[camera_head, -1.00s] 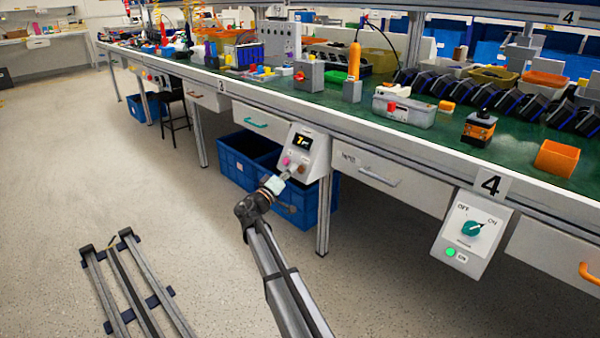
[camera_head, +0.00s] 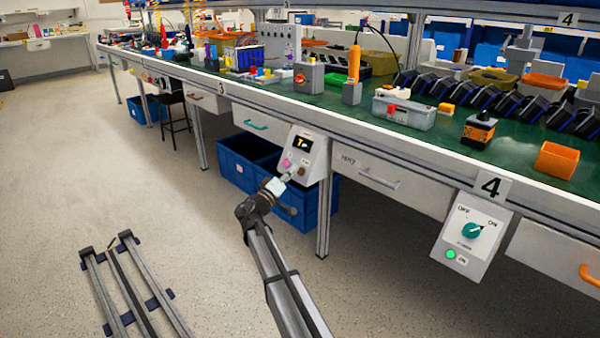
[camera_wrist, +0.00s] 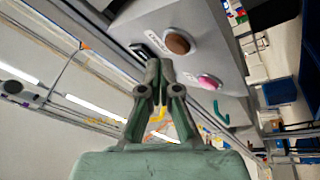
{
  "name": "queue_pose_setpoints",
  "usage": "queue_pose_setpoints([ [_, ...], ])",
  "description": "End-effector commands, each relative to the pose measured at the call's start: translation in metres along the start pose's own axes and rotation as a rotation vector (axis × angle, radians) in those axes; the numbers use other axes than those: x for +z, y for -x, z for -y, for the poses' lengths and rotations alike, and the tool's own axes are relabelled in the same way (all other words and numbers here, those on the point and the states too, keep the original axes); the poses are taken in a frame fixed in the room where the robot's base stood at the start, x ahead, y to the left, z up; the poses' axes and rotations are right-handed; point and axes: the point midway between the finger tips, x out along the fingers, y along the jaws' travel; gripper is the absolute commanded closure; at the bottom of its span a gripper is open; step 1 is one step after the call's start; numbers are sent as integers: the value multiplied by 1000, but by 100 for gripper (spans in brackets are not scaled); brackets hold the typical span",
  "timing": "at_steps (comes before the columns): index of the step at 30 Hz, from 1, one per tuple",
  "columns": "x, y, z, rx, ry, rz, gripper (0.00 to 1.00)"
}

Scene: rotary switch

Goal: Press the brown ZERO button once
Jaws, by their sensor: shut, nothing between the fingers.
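The brown ZERO button (camera_wrist: 177,43) is a round cap on the sloped face of a grey box in the wrist view. It is small beside the fingertips in the head view (camera_head: 301,171). A pink button (camera_wrist: 210,82) sits beside it, and also shows in the head view (camera_head: 287,163). My gripper (camera_wrist: 158,66) is shut and empty. Its fingertips appear just left of and below the brown button in the wrist view; I cannot tell whether they touch the box. In the head view my gripper (camera_head: 286,178) is just in front of the box's lower face.
Blue bins (camera_head: 240,165) stand below. A switch box with a teal knob (camera_head: 472,230) is farther right. The floor at left is open, apart from rails.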

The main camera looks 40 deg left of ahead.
Motion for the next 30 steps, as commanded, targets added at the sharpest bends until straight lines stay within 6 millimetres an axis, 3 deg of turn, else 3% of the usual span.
queue_pose_setpoints([
  [30, 4, -6, 4, 0, 0, 0, 100],
])
